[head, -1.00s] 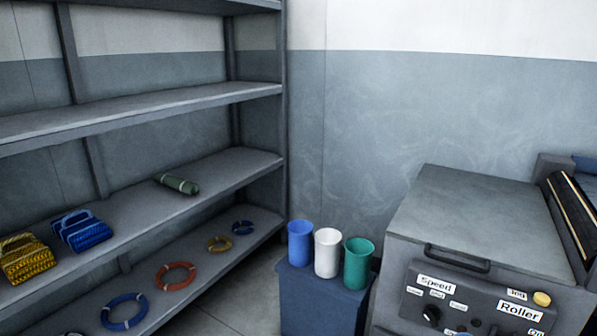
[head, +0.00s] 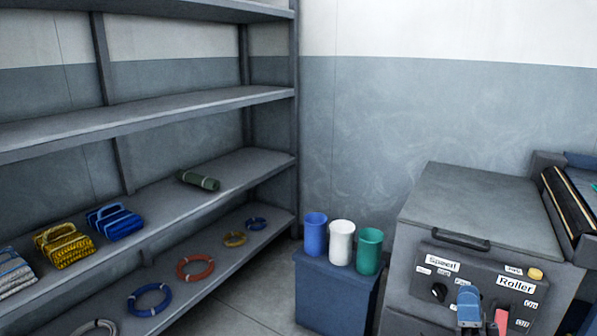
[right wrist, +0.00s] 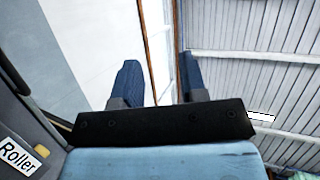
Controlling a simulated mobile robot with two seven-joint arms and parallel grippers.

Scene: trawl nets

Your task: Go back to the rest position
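My right gripper (head: 468,303) shows at the bottom of the head view, in front of the machine's control panel, with only its blue end visible. In the right wrist view the right gripper (right wrist: 160,82) has its two blue fingers apart with nothing between them. That view faces a white wall or window area and a ribbed, pale ceiling-like surface. My left gripper is not in view.
A grey machine (head: 477,208) with a "Speed" and "Roller" panel stands at the right. Blue, white (head: 341,242) and green cups stand on a blue box (head: 333,293). A grey shelf (head: 225,170) at the left holds folded nets, a green roll (head: 198,180) and rings.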

